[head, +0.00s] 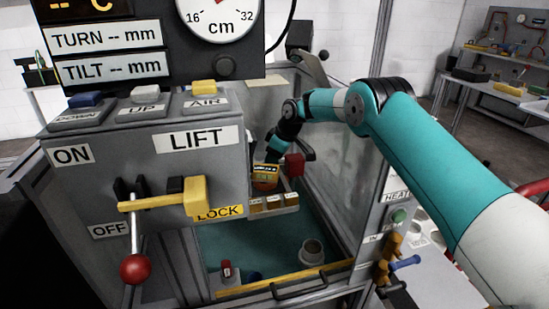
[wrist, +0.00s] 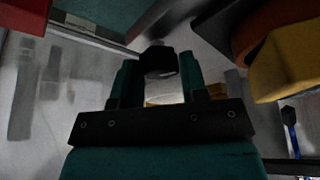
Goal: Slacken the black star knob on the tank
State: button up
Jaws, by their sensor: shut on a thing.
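The black star knob (wrist: 158,60) shows in the wrist view between the tips of my two teal fingers. My gripper (wrist: 157,72) is shut on it, with one finger on each side. The fingers hide the knob's sides, so its full star outline does not show. In the head view my arm reaches into the tank (head: 222,245) from the right, and its end (head: 274,150) points down behind the yellow and orange part. The knob cannot be made out there.
In the head view a yellow and orange part (head: 266,174) and a red block (head: 295,165) sit close to my gripper. A yellow bar (head: 290,278) crosses the tank's front edge. A grey ring-shaped part (head: 312,252) stands low inside.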

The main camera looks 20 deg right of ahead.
jog(key=o, duration=0.9)
jog(key=v, duration=0.7)
jog(key=shift+r+b, duration=0.25)
jog(key=shift+b, duration=0.15)
jog(key=shift+s+d+r, duration=0.1)
jog(key=shift+s, duration=0.05)
